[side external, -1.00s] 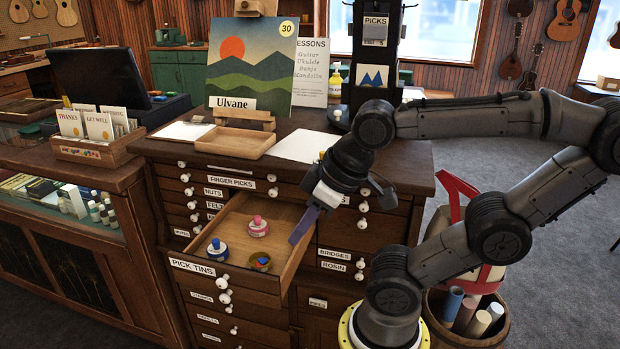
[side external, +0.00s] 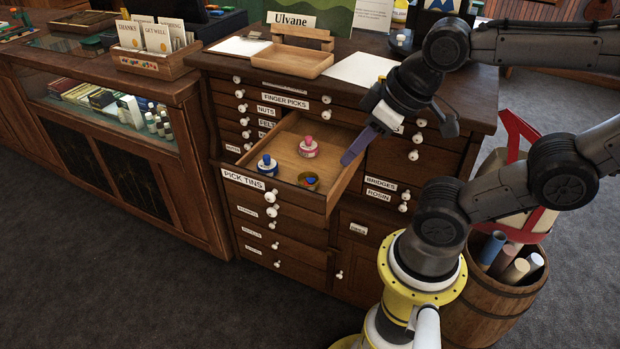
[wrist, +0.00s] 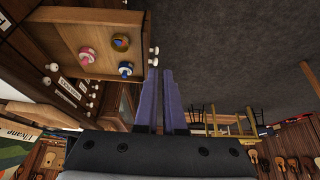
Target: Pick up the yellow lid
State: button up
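I cannot make out a separate yellow lid. My gripper (side external: 348,159) hangs by the drawer's right wall, to the right of the tins. In the wrist view its purple fingers (wrist: 160,72) are a little apart, with nothing between them.
The wooden cabinet top (side external: 347,45) carries a shallow wooden tray (side external: 293,62) and white sheets. A barrel with paper rolls (side external: 515,270) stands at the right. A glass-fronted counter (side external: 110,95) stands at the left. Dark open floor lies in front.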

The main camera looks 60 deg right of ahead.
jog(key=o, duration=0.7)
jog(key=shift+o, duration=0.2)
notch_tip(320, 180, up, 13)
jog(key=n+g+h, duration=0.3)
jog(key=n+g, duration=0.4)
jog(key=n, duration=0.6)
send_over(382, 77)
jog(key=w+a, duration=0.2)
jog(key=a, duration=0.1)
jog(key=x, duration=1.3)
jog(key=shift+s+a+f, duration=0.15)
jog(key=shift+a+f, duration=0.1)
jog(key=shift+f, duration=0.1)
